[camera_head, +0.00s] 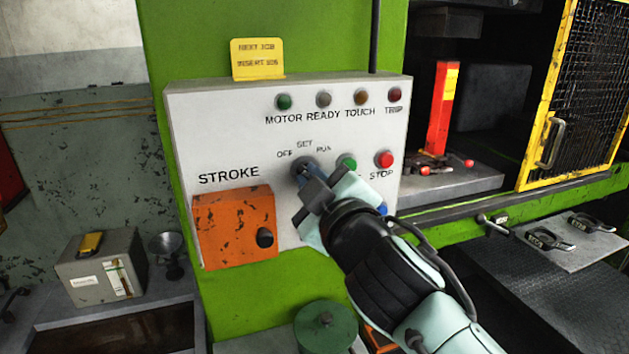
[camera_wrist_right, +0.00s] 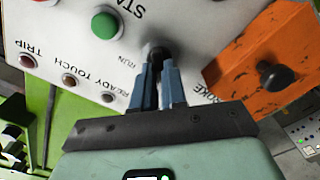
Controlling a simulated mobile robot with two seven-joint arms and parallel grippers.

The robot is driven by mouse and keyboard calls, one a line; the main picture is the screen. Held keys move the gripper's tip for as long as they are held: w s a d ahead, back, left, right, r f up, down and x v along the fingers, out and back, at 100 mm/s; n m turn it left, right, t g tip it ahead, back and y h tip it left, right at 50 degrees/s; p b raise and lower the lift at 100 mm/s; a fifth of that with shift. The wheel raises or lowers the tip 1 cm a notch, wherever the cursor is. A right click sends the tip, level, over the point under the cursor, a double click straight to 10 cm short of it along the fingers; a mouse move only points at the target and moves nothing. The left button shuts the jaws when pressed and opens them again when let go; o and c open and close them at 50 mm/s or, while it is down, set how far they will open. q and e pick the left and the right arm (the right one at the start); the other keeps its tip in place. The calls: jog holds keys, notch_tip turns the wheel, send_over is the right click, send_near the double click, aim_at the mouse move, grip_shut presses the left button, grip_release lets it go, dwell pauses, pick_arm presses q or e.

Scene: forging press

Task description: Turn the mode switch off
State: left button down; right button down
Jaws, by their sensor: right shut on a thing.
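The mode switch (camera_head: 303,167) is a dark knob on the white control panel (camera_head: 225,130), below the labels OFF, SET and RUN. In the right wrist view the dark knob (camera_wrist_right: 155,50) shows between the fingertips. My right gripper (camera_head: 310,178) reaches it from the lower right and is shut on the knob with its blue fingers, which also show in the right wrist view (camera_wrist_right: 160,80). The gripper hides much of the knob, so I cannot tell clearly which label it points to. My left gripper is not in view.
A green button (camera_head: 346,162) and a red stop button (camera_head: 384,159) sit right of the switch. An orange STROKE box (camera_head: 225,225) with a black knob juts out at lower left. A yellow mesh guard (camera_head: 590,90) stands at right.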

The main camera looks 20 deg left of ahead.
dwell(0.3)
jog(key=c, duration=1.2)
grip_release()
jog(key=shift+w, duration=0.1)
